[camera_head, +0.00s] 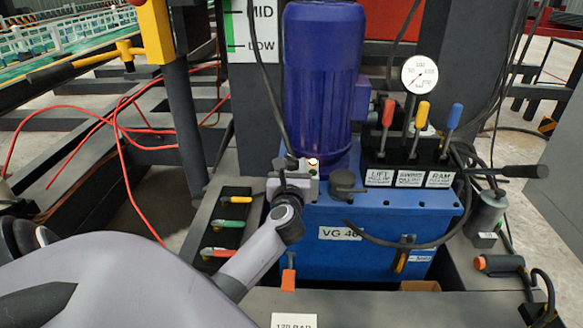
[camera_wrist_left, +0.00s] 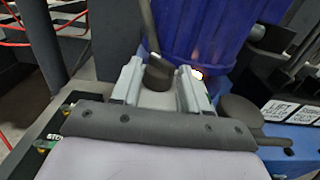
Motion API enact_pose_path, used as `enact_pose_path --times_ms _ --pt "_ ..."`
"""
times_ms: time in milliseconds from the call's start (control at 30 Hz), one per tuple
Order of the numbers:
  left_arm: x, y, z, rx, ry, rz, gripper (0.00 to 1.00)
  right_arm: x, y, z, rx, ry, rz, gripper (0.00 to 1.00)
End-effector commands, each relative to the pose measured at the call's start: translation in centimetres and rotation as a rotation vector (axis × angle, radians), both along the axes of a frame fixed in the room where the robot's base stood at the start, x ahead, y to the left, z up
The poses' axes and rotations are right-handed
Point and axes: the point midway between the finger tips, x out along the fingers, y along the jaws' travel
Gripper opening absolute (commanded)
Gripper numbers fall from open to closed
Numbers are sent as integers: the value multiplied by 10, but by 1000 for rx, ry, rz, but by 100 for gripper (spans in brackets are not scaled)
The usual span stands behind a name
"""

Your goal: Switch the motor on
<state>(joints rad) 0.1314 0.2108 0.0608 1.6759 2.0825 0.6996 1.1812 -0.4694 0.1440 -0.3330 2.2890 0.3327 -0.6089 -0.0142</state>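The motor (camera_head: 322,75) is a tall blue-violet ribbed cylinder standing on the blue power unit (camera_head: 380,240); its lower part also fills the top of the wrist view (camera_wrist_left: 205,30). A small lamp (camera_head: 313,162) glows at its foot; it also shows in the wrist view (camera_wrist_left: 198,73). My left gripper (camera_head: 292,175) is at the motor's lower left. In the wrist view its two light grey fingers (camera_wrist_left: 160,85) stand apart, with a dark cable end (camera_wrist_left: 157,72) between or just beyond them. Contact cannot be told. The switch itself is largely hidden. My right gripper is not in view.
Red, yellow and blue levers (camera_head: 422,112) stand right of the motor below a round gauge (camera_head: 419,74). A black cap (camera_head: 346,182) sits close to my gripper's right. Coloured valve handles (camera_head: 228,226) lie to the left. A black cable (camera_head: 268,80) hangs down to the gripper area.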

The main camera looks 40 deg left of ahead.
Motion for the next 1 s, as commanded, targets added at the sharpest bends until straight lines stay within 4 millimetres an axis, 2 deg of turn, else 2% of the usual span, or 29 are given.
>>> enact_pose_path --times_ms 33,100,400,500,567,1000 --pt "0 0 0 0 0 0 27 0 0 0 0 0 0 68" --pt "0 0 0 0 0 0 7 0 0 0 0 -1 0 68" --pt "-1 0 1 0 3 -24 7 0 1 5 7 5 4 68" --pt "-2 1 2 2 3 -60 7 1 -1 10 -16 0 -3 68" --pt "-3 2 3 2 4 -90 7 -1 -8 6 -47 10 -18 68" --pt "-6 11 2 3 7 -461 7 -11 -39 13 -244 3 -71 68"
